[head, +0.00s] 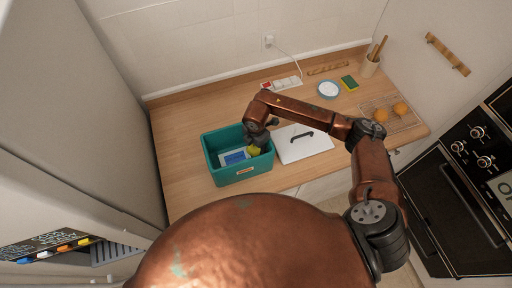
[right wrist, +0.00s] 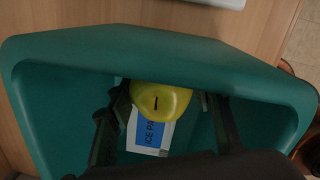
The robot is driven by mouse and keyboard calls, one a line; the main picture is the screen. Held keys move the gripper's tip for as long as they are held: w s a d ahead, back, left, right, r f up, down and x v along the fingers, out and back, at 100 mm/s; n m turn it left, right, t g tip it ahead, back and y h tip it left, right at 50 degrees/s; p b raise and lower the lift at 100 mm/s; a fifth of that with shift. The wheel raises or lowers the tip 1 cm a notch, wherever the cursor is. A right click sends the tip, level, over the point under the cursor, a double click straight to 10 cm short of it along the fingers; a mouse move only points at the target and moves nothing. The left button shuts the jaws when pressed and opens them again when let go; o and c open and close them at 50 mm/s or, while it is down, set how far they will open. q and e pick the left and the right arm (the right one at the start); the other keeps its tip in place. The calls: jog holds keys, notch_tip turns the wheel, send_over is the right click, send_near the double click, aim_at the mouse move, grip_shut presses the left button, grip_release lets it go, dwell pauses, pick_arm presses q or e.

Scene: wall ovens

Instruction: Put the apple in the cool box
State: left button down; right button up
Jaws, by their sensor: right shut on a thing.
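The cool box (head: 212,165) is an open teal box on the counter, left of centre in the head view; its wall (right wrist: 50,110) fills much of the right wrist view. My right gripper (head: 257,146) reaches down into the box near its right side. It is shut on the yellow-green apple (right wrist: 160,103), which shows between its fingers; the apple (head: 253,150) is partly hidden by the gripper in the head view. A white and blue ice pack (right wrist: 148,135) lies in the box beneath the apple. Whether the apple touches it, I cannot tell. My left gripper is not in view.
A white lid (head: 306,151) with a dark handle lies right of the box. A power strip (head: 281,84), a plate (head: 328,89), a sponge (head: 348,82) and a rack with orange fruit (head: 381,115) are farther back and right. Counter left of the box is clear.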

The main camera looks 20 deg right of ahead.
jog(key=shift+f, duration=0.25)
jog(key=o, duration=1.3)
jog(key=shift+c, duration=0.2)
jog(key=shift+r+p, duration=0.35)
jog(key=shift+r, duration=0.3)
jog(key=r+b, duration=0.1)
jog(key=r, duration=0.2)
jog(key=r+b, duration=0.1)
jog(key=r, duration=0.3)
jog(key=s+r+b, duration=0.1)
jog(key=r, duration=0.2)
jog(key=shift+a+r, duration=0.15)
jog(key=shift+r, duration=0.6)
